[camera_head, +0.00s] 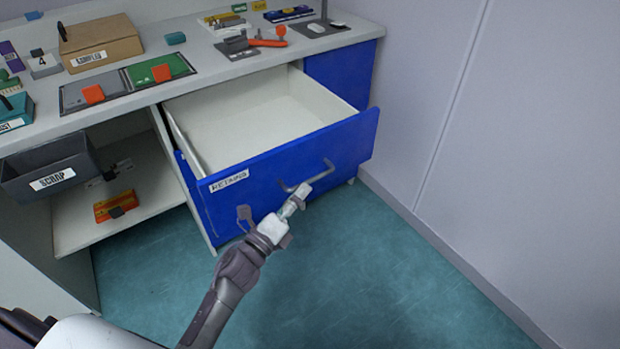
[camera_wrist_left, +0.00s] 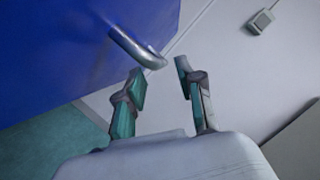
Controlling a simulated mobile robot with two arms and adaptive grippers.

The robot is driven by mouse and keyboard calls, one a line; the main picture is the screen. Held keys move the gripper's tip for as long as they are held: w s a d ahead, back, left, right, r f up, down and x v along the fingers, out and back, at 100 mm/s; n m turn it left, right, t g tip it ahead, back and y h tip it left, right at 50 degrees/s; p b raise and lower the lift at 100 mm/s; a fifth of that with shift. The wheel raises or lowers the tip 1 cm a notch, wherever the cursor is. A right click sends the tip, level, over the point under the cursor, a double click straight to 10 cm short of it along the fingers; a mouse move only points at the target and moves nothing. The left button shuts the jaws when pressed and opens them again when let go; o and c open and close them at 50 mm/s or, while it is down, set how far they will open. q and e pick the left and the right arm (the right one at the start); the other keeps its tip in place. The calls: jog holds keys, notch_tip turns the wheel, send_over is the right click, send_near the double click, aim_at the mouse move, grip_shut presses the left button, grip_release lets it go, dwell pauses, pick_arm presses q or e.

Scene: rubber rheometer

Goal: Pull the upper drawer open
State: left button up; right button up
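The upper drawer (camera_head: 270,165) has a blue front with a white label and stands pulled well out of the cabinet. Its pale inside looks empty. A grey bar handle (camera_head: 308,176) is on its front; it also shows in the left wrist view (camera_wrist_left: 138,50). My left gripper (camera_head: 300,194) is at the handle, in front of the drawer. In the left wrist view its fingers (camera_wrist_left: 160,70) are apart, with the bent end of the handle just beyond the tips. Whether they touch it is not clear. My right gripper is not in view.
The worktop (camera_head: 215,68) above holds a cardboard box (camera_head: 100,40), coloured mats and small tools. A grey scrap bin (camera_head: 50,168) and an orange item (camera_head: 115,206) are in the open shelf at left. A wall (camera_head: 500,130) stands at right. Teal floor in front is clear.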

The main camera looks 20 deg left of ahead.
aim_at(311, 178)
pick_arm(q)
jog(key=x, duration=0.5)
jog(key=shift+s, duration=0.1)
grip_shut()
